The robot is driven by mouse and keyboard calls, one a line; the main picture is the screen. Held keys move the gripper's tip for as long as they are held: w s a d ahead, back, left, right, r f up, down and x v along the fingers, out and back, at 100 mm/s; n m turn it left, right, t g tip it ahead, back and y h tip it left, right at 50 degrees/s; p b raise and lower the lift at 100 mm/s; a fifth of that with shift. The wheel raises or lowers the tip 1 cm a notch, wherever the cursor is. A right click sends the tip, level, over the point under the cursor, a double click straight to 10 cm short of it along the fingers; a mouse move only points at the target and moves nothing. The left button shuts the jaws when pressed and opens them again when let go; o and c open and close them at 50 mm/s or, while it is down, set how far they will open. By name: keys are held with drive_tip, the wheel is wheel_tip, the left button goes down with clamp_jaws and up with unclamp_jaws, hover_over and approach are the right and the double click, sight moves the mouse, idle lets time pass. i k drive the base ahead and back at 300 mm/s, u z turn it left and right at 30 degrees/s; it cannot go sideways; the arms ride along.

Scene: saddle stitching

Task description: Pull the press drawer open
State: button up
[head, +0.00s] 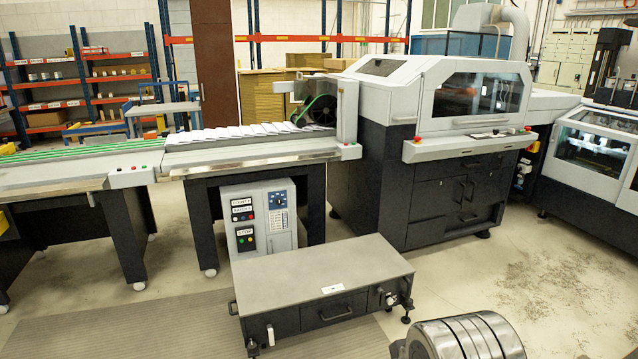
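The large grey and black machine (440,110) stands right of centre. Its black base has a wide lower drawer (440,233) with a handle, below two doors with upright handles; all look shut. A low dark cabinet (290,265) stands in front. Its front has a small drawer (330,311) with a bar handle, flush and shut. The frame does not show which of these drawers is the press drawer. My gripper is not in view; a ribbed grey rounded part at the bottom edge, right of the low cabinet, seems to be mine.
A control box (258,217) with buttons stands behind the low cabinet, under the feeder table (250,157). A conveyor (75,160) runs left. Another machine (590,150) stands at right. The floor (530,270) between the low cabinet and that machine is clear.

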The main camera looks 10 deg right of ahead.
sight(437, 169)
drive_tip(key=i, duration=0.6)
drive_tip(key=z, duration=1.9)
drive_tip(key=i, duration=2.35)
